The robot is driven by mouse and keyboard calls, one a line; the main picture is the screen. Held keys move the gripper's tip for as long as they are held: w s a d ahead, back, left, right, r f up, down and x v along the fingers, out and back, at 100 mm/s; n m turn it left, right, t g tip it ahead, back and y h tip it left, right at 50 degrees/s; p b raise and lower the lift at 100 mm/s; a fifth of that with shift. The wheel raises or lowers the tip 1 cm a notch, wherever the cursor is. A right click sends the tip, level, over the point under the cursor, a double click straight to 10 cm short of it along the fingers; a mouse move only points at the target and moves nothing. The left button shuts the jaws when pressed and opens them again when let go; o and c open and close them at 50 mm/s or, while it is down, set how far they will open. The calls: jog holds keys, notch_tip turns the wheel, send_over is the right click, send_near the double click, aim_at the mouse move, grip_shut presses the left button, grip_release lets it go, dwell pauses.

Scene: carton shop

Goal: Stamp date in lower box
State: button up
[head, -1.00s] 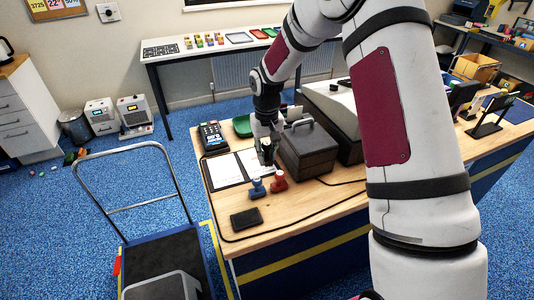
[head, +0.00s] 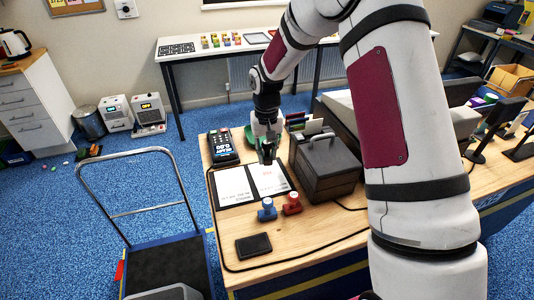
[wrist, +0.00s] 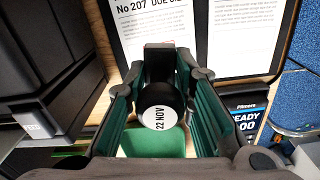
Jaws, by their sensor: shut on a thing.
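My gripper (head: 267,155) is shut on a dark date stamp, whose round white top (wrist: 160,117) reads "22 NOV" in the wrist view. It holds the stamp over the far end of the right-hand sheet (head: 266,182), with red print on it. A second white sheet (head: 236,187) lies beside it on the same black board. In the wrist view the red-printed sheet (wrist: 150,40) reads "No 207 DUE". The stamp's underside is hidden, and I cannot tell whether it touches anything. I cannot make out a lower box on either sheet.
A blue stamp (head: 267,210) and a red stamp (head: 292,204) stand near the sheets, with a black pad (head: 253,246) in front. A dark handled case (head: 328,165) stands close at right. A card terminal (head: 222,146) and a green tray (wrist: 155,143) are behind. A cable crosses the desk.

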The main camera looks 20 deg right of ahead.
jog(key=m, duration=0.1)
jog(key=w+m+b, duration=0.1)
jog(key=m, duration=0.3)
jog(key=shift+w+d+f+b, duration=0.1)
jog(key=shift+w+d+b, duration=0.05)
jog(key=shift+w+b, duration=0.2)
jog(key=m, duration=0.2)
jog(key=w+m+b, duration=0.1)
jog(key=m, duration=0.2)
jog(key=m+b, duration=0.1)
jog(key=m, duration=0.2)
jog(key=shift+w+r, duration=0.25)
jog(key=shift+w, duration=0.15)
jog(key=m, duration=0.2)
jog(key=m+b, duration=0.1)
jog(key=shift+w+r, duration=0.25)
jog(key=shift+f+b, duration=0.85)
jog(key=shift+f, duration=2.15)
jog(key=shift+f, duration=0.55)
jog(key=shift+r, duration=0.1)
jog(key=shift+r+p, duration=0.85)
jog(key=shift+r, duration=2.6)
